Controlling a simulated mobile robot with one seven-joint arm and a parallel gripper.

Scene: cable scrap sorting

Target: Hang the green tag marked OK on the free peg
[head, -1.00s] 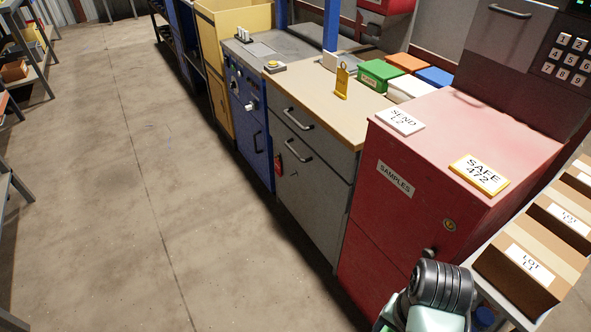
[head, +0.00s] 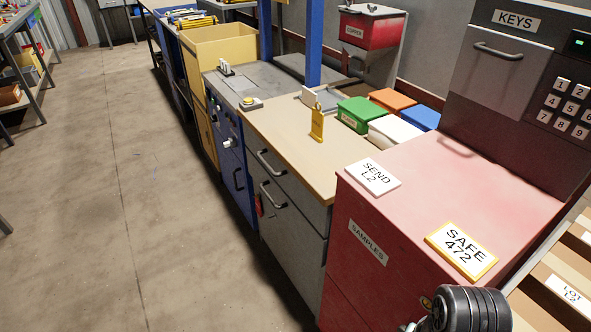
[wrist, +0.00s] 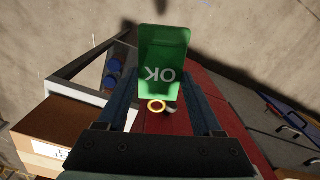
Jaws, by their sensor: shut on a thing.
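The green tag (wrist: 163,50) marked OK is between the fingers of my gripper (wrist: 163,78) in the wrist view. My gripper is shut on it, and its lettering appears upside down. A yellow ring (wrist: 156,106) shows just below the tag, with a small grey piece beside it; I cannot tell whether this is a peg. The red cabinet (wrist: 166,122) lies behind them. In the head view the tag and fingers are hidden. A red tag (head: 259,205) hangs on the front of the grey drawer cabinet (head: 295,226). I cannot make out a free peg.
The red cabinet (head: 480,190) bears a SEND L2 card (head: 373,177) and a SAFE 472 card (head: 461,250). LOT boxes (head: 568,291) stand at right. The floor (head: 100,200) at left is clear.

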